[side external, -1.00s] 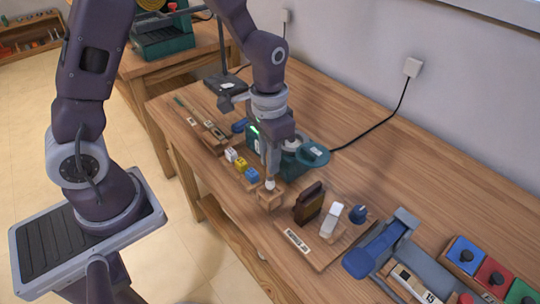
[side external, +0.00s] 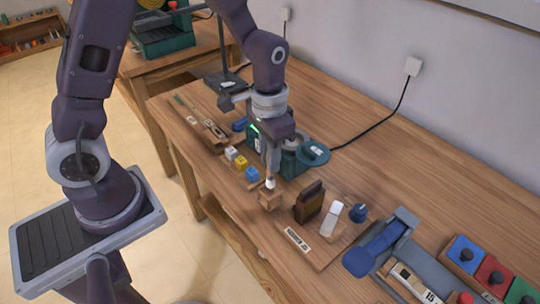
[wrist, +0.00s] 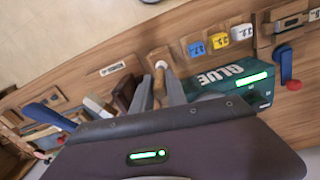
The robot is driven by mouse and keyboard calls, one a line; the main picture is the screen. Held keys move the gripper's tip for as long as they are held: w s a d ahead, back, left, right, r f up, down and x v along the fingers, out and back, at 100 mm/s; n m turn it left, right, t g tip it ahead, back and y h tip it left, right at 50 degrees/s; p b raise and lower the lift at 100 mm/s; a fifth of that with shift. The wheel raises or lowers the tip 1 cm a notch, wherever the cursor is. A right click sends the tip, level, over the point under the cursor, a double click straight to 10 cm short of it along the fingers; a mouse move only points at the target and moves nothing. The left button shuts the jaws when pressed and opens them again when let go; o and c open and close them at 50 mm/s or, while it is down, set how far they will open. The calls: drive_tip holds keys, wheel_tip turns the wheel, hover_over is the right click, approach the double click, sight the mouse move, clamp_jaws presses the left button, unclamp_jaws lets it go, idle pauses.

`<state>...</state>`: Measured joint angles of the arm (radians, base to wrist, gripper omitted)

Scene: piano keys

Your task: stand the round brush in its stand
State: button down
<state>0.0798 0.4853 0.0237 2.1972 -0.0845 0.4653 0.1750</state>
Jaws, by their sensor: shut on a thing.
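My gripper (side external: 271,170) points down and is shut on the round brush (side external: 270,183). The brush has a white round end that shows below my fingers, and its wooden handle lies between them in the wrist view (wrist: 160,74). The stand, a small wooden block (side external: 270,202), is directly under the brush at the table's front edge. It also shows in the wrist view (wrist: 158,54), behind the white end. The brush looks upright. I cannot tell whether its white end touches the block or is just above it.
White, yellow and blue cubes (side external: 241,163) sit left of the stand. A green glue machine (side external: 293,163) stands close behind my gripper. A dark brown block (side external: 309,202) and a white block (side external: 331,219) stand on a labelled board (side external: 300,244) to the right.

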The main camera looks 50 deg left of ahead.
drive_tip(key=shift+f, duration=2.85)
idle(1.5)
drive_tip(key=c, duration=0.9)
unclamp_jaws()
drive_tip(key=shift+o, duration=0.2)
drive_tip(key=shift+r, duration=3.5)
drive_tip(key=shift+r, duration=0.2)
drive_tip(key=s+a+r+t, duration=0.15)
drive_tip(key=s+r, duration=0.35)
drive_tip(key=r, duration=0.6)
drive_tip(key=s+r+n+t, duration=0.1)
drive_tip(key=s+r+t, duration=0.1)
drive_tip(key=s, duration=0.3)
drive_tip(key=s+a+r+t, duration=0.1)
drive_tip(key=s+r+t, duration=0.1)
drive_tip(key=s+r, duration=0.2)
drive_tip(key=s, duration=0.2)
drive_tip(key=shift+s+r+n, duration=0.3)
drive_tip(key=shift+r+n, duration=0.1)
